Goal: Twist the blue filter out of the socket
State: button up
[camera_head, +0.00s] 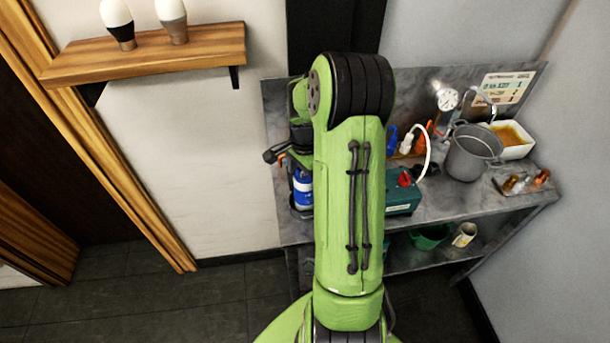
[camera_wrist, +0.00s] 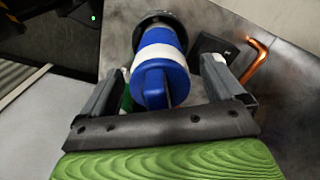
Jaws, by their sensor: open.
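The blue filter (camera_wrist: 162,75) has a white band and a ridged end facing the wrist camera. Its far end sits in a dark round socket (camera_wrist: 158,18). My gripper (camera_wrist: 167,80) is open, with one finger on each side of the filter. A gap shows on the right between finger and filter; on the left I cannot tell whether they touch. In the head view the blue filter (camera_head: 302,188) shows at the left end of the metal bench, just left of my arm.
The metal bench (camera_head: 455,200) carries a grey pot (camera_head: 472,152), a white tray (camera_head: 512,138) and a green box (camera_head: 403,198). A copper pipe (camera_wrist: 256,60) is right of the gripper. A wooden shelf (camera_head: 150,58) holds two bulbs.

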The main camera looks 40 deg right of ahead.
jog(key=c, duration=1.3)
jog(key=o, duration=0.6)
jog(key=c, duration=0.4)
jog(key=m, duration=0.6)
jog(key=shift+b, duration=0.35)
jog(key=shift+c, duration=0.2)
jog(key=shift+r+p, duration=3.3)
jog(key=shift+r, duration=1.05)
